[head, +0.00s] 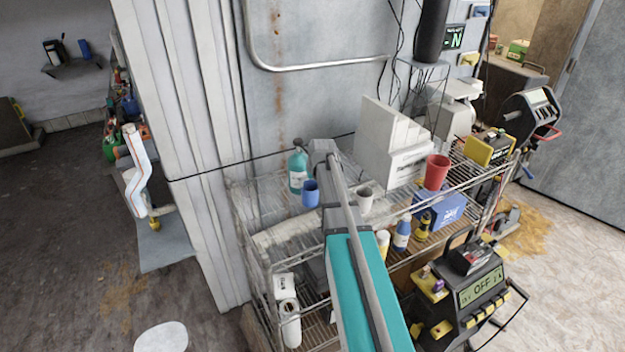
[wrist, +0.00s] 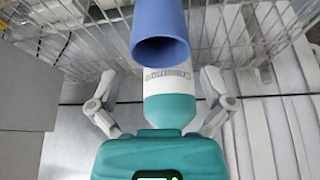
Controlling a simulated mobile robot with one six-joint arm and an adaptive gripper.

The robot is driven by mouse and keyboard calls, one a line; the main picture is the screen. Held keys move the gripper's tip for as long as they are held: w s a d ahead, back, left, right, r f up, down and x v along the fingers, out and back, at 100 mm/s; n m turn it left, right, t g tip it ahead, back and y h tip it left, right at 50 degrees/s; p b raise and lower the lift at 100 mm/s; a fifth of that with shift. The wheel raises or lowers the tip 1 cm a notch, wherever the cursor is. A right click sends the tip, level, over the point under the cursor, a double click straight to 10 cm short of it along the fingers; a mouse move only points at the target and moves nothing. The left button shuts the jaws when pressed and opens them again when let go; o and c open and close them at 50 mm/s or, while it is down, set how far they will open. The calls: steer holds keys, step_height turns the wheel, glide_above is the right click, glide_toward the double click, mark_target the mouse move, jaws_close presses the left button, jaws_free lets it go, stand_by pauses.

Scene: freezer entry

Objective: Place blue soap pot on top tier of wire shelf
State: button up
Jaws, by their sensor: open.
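The blue pot (head: 310,193), a plain cup shape, stands upright on the top tier of the wire shelf (head: 270,238), at its left end. It also shows in the wrist view (wrist: 160,22), where its dark mouth faces down the picture. A teal pump bottle with a white label (head: 297,172) stands just behind it. In the wrist view the bottle (wrist: 170,108) lies partly behind the pot. My gripper (wrist: 158,82) is open, its fingers spread to either side with nothing gripped.
Bottles and a blue box (head: 440,209) sit lower. A grey wall (head: 300,100) backs the shelf.

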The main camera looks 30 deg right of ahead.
steer(key=shift+p+v, duration=2.3)
steer(key=shift+v, duration=0.6)
steer(key=s+a+f+n+g, duration=0.1)
steer(key=s+a+g, duration=0.3)
steer(key=s+a, duration=1.7)
steer(key=shift+a+f+g, duration=0.35)
steer(key=shift+a+g, duration=0.05)
steer(key=shift+a, duration=0.1)
